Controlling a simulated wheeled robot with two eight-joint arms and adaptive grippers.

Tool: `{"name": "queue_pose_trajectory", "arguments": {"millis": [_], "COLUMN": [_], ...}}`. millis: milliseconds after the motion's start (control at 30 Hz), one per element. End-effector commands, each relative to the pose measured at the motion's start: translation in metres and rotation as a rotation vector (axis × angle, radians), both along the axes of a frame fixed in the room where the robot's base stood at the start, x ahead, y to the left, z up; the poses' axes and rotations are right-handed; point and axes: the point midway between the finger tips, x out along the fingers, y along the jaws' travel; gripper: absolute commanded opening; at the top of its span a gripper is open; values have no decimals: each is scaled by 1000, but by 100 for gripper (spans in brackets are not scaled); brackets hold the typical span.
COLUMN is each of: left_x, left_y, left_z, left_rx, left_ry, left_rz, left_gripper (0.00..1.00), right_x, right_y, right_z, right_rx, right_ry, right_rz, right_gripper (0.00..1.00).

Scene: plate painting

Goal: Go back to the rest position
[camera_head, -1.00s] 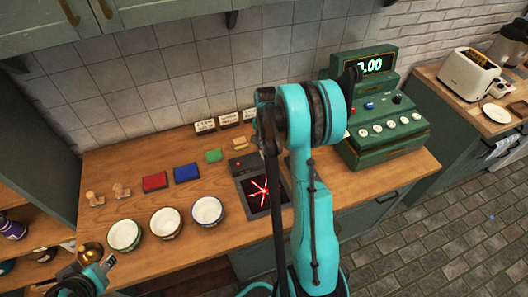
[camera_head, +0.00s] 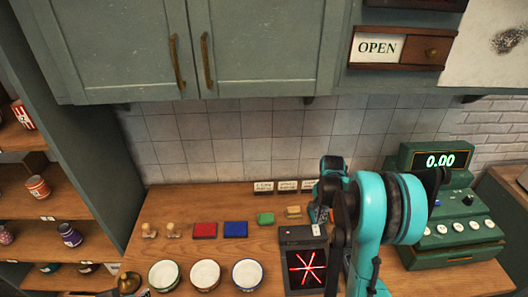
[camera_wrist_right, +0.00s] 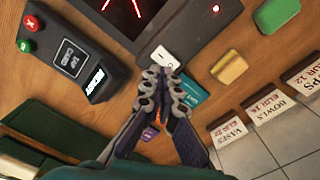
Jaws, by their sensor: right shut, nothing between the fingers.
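My right gripper (camera_head: 318,212) is on the left side of my teal arm, over the wooden counter near the black device with a red star on its screen (camera_head: 306,268). In the right wrist view its fingertips (camera_wrist_right: 160,80) are together with nothing held between them. A white switch-like piece (camera_wrist_right: 164,57) shows just beyond the tips; I cannot tell whether they touch it.
Three bowls (camera_head: 205,275) stand at the counter front. Red (camera_head: 204,230) and blue (camera_head: 235,229) pads lie behind them. A green cash register (camera_head: 455,235) is right of my arm. The wrist view shows a card reader (camera_wrist_right: 68,62). Cabinets (camera_head: 110,45) hang above.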

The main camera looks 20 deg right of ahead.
Motion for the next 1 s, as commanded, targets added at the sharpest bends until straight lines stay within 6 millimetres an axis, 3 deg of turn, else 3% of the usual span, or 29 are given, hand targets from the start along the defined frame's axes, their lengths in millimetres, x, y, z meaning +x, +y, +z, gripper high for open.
{"name": "queue_pose_trajectory", "arguments": {"millis": [167,267,633,833,1000], "left_x": [0,0,0,0,0], "left_y": [0,0,0,0,0], "left_z": [-4,-13,-65,-91,-114], "left_rx": [0,0,0,0,0], "left_ry": [0,0,0,0,0], "left_rz": [0,0,0,0,0], "left_gripper": [40,40,40,40,40], "right_x": [0,-2,-35,-67,-97], "right_y": [6,21,115,162,196], "right_z": [3,11,46,47,35], "right_rx": [-5,-19,-130,-207,-279], "right_ry": [-9,-36,-212,-309,-390], "right_rz": [24,89,537,783,988], "right_gripper": [0,0,0,0,0]}}
